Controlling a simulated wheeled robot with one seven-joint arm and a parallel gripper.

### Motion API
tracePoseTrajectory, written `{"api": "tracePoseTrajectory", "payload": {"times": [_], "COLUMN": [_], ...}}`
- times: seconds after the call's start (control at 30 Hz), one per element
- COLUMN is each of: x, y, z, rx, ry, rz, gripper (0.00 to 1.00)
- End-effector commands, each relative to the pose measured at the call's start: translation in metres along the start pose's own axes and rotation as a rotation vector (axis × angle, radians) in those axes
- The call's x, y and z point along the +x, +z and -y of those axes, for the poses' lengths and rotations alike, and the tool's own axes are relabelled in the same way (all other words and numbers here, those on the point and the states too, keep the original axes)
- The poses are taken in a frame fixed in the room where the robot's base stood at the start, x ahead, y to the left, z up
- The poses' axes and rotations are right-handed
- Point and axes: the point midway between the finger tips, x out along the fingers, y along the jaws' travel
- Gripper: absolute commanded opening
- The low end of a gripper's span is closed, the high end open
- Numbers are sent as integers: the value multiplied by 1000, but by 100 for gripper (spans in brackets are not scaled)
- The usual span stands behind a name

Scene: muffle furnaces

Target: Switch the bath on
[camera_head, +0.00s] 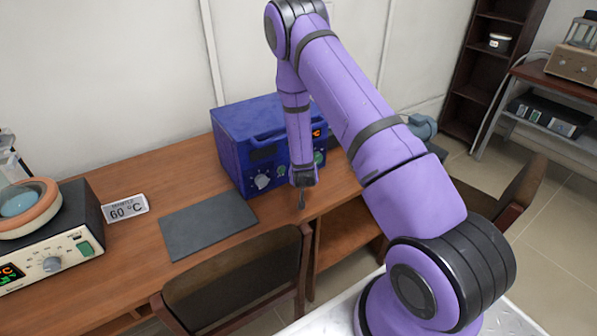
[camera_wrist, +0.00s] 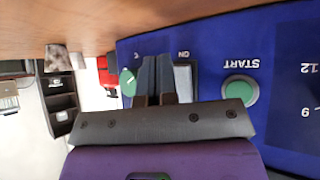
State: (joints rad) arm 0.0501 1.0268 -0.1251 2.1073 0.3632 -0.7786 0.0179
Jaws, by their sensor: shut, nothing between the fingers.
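The unit with a round terracotta-rimmed bowl (camera_head: 24,206), which looks like the bath, stands at the far left of the desk. Its pale front has a lit red display (camera_head: 10,272), a grey knob (camera_head: 52,264) and a green switch (camera_head: 84,248). My gripper (camera_head: 302,200) is well to the right of it, pointing down in front of a blue furnace (camera_head: 232,148). In the wrist view my gripper (camera_wrist: 155,76) is shut and empty. It is close to the furnace panel, beside a grey switch (camera_wrist: 184,82) marked ON; I cannot tell whether they touch.
The furnace panel also has a green START button (camera_wrist: 240,90) and a green knob (camera_wrist: 127,82). A card reading 60 °C (camera_head: 125,209) and a dark mat (camera_head: 207,225) lie between bath and furnace. A chair (camera_head: 240,275) stands at the desk's front edge.

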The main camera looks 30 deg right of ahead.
Motion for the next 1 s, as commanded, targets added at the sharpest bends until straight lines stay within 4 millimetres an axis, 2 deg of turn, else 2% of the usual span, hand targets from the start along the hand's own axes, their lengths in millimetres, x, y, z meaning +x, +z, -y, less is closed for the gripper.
{"api": "tracePoseTrajectory", "payload": {"times": [1.0], "x": [6], "y": [-4], "z": [4], "rx": [0], "ry": [0], "rz": [0], "gripper": [0]}}
